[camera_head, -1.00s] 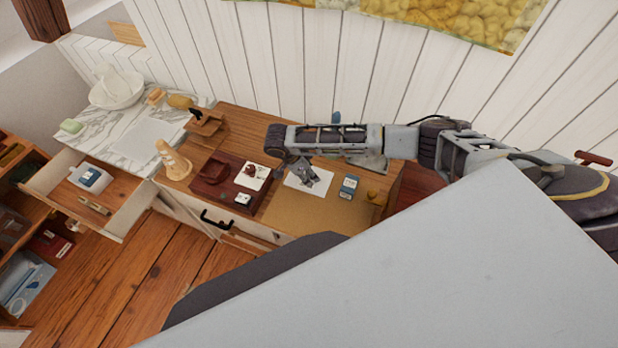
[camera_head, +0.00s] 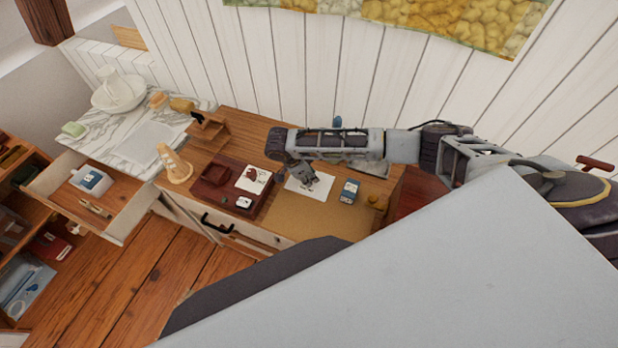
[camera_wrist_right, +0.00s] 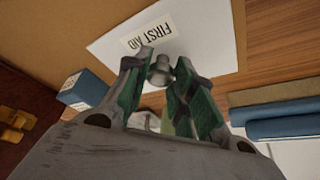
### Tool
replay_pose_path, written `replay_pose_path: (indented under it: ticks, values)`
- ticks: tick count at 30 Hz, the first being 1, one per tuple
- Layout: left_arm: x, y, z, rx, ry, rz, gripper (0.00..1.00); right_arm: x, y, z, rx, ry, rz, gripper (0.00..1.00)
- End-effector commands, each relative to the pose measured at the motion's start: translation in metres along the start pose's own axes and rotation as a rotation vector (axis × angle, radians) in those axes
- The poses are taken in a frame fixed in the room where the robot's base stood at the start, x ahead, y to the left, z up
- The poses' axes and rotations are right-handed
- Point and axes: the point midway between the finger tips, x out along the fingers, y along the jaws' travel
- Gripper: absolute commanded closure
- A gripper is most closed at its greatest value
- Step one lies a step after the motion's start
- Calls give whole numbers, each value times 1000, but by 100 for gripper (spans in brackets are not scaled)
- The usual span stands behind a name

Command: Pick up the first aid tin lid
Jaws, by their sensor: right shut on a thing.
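The first aid tin lid (camera_head: 318,188) is a flat white panel on the desk's right part. In the right wrist view the lid (camera_wrist_right: 205,35) carries a "FIRST AID" label and a small grey knob (camera_wrist_right: 160,68). My right gripper (camera_head: 307,181) reaches down over the lid. In the wrist view the right gripper (camera_wrist_right: 161,77) has its green-padded fingers on both sides of the knob, shut on it. I cannot tell whether the lid is clear of the surface below. My left gripper is not in view.
A small blue box (camera_head: 349,191) stands just right of the lid. A dark red tray (camera_head: 222,201) with cards is to the left. Farther left are a pale figurine (camera_head: 174,165) and an open drawer (camera_head: 120,189). A plank wall (camera_head: 300,70) rises behind.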

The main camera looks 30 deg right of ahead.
Motion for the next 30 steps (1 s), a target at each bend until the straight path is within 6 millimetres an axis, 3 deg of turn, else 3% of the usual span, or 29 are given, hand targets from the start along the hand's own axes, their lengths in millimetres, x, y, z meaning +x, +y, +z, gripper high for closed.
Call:
replay_pose_path:
  ticks: [8, 21, 30]
  values:
    - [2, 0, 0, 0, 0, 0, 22, -23, 0, -10, 1, -2, -1, 100]
    - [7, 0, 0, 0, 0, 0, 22, -79, -1, -32, 1, -2, -2, 100]
    - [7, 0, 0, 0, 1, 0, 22, -90, 0, -38, 1, -1, 0, 100]
